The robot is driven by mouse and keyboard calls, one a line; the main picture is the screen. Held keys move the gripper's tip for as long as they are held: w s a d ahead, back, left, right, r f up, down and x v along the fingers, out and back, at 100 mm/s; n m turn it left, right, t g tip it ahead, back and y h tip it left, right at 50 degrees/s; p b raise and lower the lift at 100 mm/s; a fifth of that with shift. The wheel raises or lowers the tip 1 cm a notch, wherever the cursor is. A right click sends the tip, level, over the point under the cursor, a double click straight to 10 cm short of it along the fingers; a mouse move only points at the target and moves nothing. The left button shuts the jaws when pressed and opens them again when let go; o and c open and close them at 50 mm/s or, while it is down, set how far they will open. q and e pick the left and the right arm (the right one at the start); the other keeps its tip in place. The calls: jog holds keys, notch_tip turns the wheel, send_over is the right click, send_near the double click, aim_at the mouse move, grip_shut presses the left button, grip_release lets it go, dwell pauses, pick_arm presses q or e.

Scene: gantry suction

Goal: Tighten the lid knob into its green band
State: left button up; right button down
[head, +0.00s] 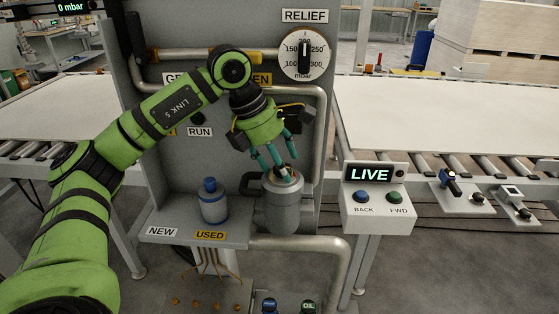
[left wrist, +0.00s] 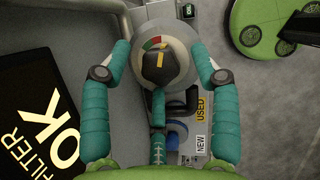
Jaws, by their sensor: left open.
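The lid knob (left wrist: 160,66) is dark with a yellow pointer mark and sits on the round lid of a grey canister (head: 281,208). A small red and green band (left wrist: 153,41) shows at the knob's upper edge in the left wrist view. I cannot tell exactly where the pointer lies against the green. My left gripper (head: 274,162) is open, with its teal fingers pointing down over the lid. In the left wrist view its fingers (left wrist: 160,62) stand apart on both sides of the knob, with no clear contact. My right gripper is not in view.
A blue-capped filter (head: 214,204) stands on the shelf (head: 165,232) with NEW and USED labels, left of the canister. A pipe (head: 323,150) runs close on the canister's right. The LIVE button box (head: 377,212) is further right. A relief dial (head: 303,55) is above.

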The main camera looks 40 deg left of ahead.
pick_arm(q)
jog(key=v, duration=1.2)
jog(key=shift+d, duration=0.1)
